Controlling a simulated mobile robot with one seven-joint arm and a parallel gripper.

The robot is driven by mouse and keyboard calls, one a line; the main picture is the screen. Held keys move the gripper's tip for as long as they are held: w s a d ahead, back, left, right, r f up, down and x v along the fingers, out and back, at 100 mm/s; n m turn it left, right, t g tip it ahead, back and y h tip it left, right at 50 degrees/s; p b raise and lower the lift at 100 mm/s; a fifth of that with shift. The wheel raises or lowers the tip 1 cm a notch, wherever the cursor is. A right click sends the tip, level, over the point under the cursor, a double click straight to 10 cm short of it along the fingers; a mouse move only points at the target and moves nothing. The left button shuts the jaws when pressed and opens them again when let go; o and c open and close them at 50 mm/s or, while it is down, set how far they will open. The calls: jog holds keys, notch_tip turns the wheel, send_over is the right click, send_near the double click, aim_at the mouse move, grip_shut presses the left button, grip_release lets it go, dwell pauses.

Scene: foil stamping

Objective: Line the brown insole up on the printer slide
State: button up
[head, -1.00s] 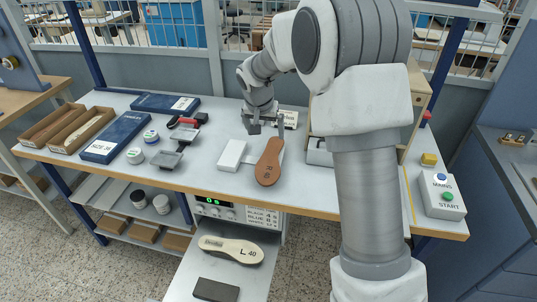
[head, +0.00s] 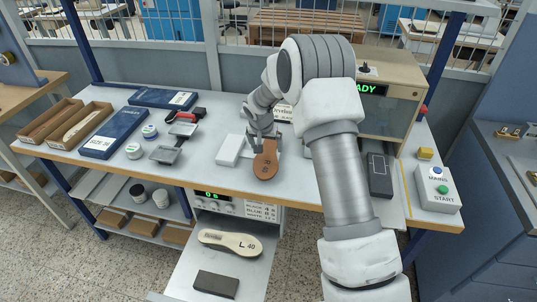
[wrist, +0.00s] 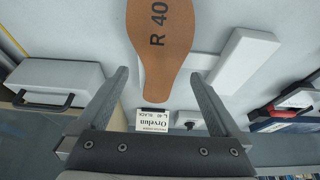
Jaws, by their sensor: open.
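The brown insole (head: 265,164), printed "R 40", lies on the middle of the white bench. In the wrist view the insole (wrist: 160,38) has its narrow end pointing toward my gripper (wrist: 158,78). My gripper is open, with a finger on each side of that narrow end. In the head view my gripper (head: 264,141) is over the far end of the insole and hides part of it. I cannot tell whether the fingers touch it. The printer (head: 385,95) stands at the back right with a lit "READY" display. A dark block (head: 380,175) lies on a grey plate in front of it.
A white block (head: 229,150) lies just left of the insole. A label card (wrist: 155,120) lies behind it. A pale insole (head: 230,243), marked "L 40", is on a lower tray. Blue boxes (head: 112,134) are on the left and a MAINS/START button box (head: 436,188) on the right.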

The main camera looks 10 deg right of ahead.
aim_at(268, 153)
jog(key=shift+p+x, duration=0.55)
jog(key=shift+x, duration=2)
jog(key=shift+w, duration=0.2)
